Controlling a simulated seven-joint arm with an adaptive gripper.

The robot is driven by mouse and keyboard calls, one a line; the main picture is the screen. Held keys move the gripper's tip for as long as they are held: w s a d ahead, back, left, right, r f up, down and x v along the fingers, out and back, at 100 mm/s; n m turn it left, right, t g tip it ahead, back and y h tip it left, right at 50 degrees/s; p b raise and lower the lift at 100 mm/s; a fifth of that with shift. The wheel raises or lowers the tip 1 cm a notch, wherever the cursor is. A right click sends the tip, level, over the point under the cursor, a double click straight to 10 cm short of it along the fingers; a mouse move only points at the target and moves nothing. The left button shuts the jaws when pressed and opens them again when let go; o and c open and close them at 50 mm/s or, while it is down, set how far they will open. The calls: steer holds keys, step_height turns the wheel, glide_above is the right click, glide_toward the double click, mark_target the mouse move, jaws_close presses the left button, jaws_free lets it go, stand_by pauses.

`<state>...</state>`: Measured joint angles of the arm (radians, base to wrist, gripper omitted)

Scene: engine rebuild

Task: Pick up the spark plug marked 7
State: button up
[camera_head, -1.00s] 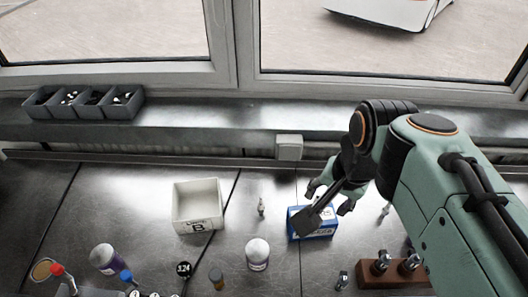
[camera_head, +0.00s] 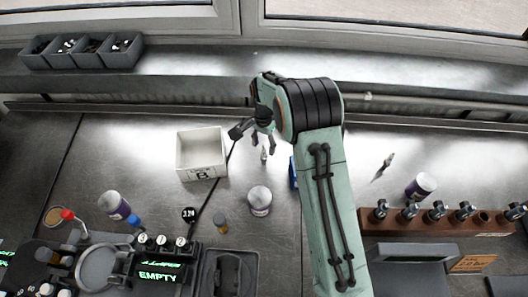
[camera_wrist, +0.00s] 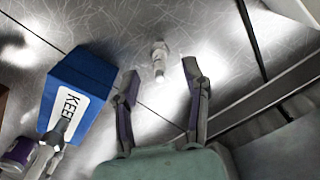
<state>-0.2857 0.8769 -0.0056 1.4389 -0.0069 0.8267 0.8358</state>
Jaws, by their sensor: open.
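A small pale spark plug (camera_head: 263,155) stands on the metal bench right of the white box. In the wrist view the spark plug (camera_wrist: 159,62) lies just beyond and between my fingertips, untouched. I cannot read a number on it. My gripper (camera_head: 264,138) is open and empty above the bench by this plug; its two spread fingers also show in the wrist view (camera_wrist: 160,78). Another slim plug-like part (camera_head: 384,166) is on the bench to the right; its mark is unreadable.
A white box marked B (camera_head: 202,172) stands left of my gripper. A blue box (camera_head: 293,173), labelled KEEP in the wrist view (camera_wrist: 68,98), is partly behind my arm. A white-capped bottle (camera_head: 260,201) is in front. A brown rack (camera_head: 450,226) holds several dark-topped parts at right.

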mark_target(264, 155)
steer(key=shift+f, duration=1.55)
jaws_close()
steer(key=shift+r, duration=0.1)
